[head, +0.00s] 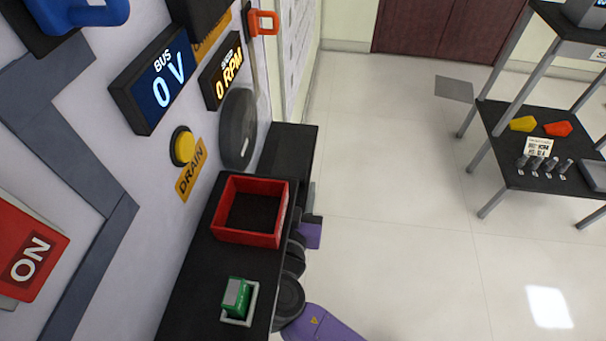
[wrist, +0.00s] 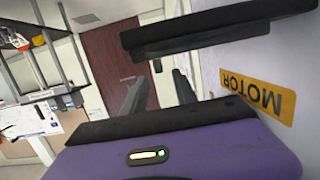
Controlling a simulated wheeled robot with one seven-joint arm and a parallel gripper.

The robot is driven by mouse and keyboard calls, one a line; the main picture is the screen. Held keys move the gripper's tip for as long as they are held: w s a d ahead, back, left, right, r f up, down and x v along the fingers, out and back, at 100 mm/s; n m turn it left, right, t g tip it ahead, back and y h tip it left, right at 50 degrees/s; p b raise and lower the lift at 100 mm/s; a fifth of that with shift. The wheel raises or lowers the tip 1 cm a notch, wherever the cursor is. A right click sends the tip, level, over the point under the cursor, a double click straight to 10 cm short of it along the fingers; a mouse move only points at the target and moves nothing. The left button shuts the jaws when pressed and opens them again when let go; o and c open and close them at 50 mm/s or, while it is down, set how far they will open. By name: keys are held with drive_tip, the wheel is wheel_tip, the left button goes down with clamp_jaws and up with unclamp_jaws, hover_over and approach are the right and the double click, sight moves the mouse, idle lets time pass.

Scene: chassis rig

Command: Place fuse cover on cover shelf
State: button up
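I cannot pick out the fuse cover with certainty. A green block (head: 236,297) sits in a pale square frame on the black wall shelf (head: 190,300) in the head view. No label marks which surface is the cover shelf. In the wrist view my gripper (wrist: 158,82) shows two dark fingers standing apart with nothing visible between them, beyond the purple hand. A dark shelf-like slab (wrist: 215,30) spans the top of that view. In the head view my purple arm is partly hidden beside and below the wall shelf, and the fingers are not visible.
A red open bin (head: 249,238) stands on the wall shelf. The wall panel carries displays, a yellow DRAIN button (head: 182,146) and a red ON plate (head: 28,250). A dark rack (head: 530,175) at right holds yellow and red pieces and several pegs. The floor between is clear.

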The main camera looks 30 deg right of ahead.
drive_tip(key=v, duration=0.5)
idle(0.5)
